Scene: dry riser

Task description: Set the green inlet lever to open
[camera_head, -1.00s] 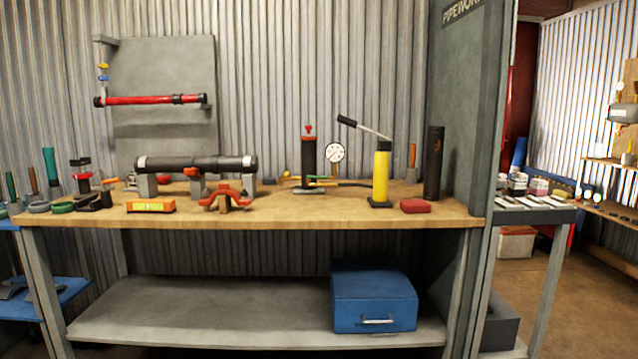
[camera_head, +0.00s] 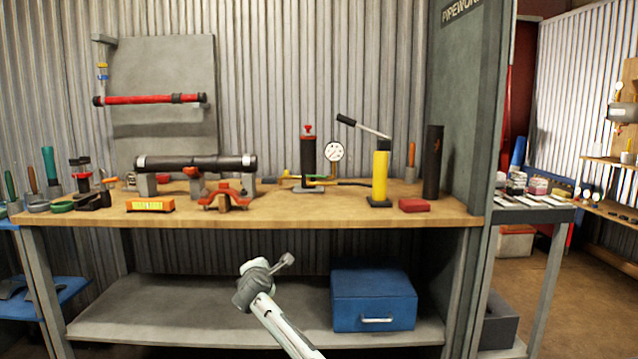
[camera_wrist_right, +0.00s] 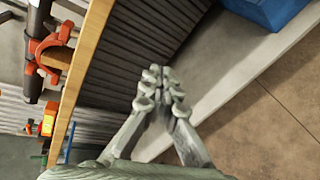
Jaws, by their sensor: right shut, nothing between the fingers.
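A small green and yellow piece (camera_head: 318,178), which may be the green inlet lever, lies low beside the black cylinder with a red top (camera_head: 308,160) on the workbench. It is too small to tell its setting. My right gripper (camera_head: 288,260) is in front of the bench, below the tabletop's front edge and apart from everything on it. In the right wrist view its fingers (camera_wrist_right: 161,78) are together and empty. My left gripper is not in view.
The wooden benchtop (camera_head: 330,215) holds a dark pipe on supports (camera_head: 195,163), an orange clamp (camera_head: 226,198), a yellow pump (camera_head: 380,175), a gauge (camera_head: 333,152) and a red block (camera_head: 415,205). A blue box (camera_head: 374,300) stands on the lower shelf (camera_head: 170,315).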

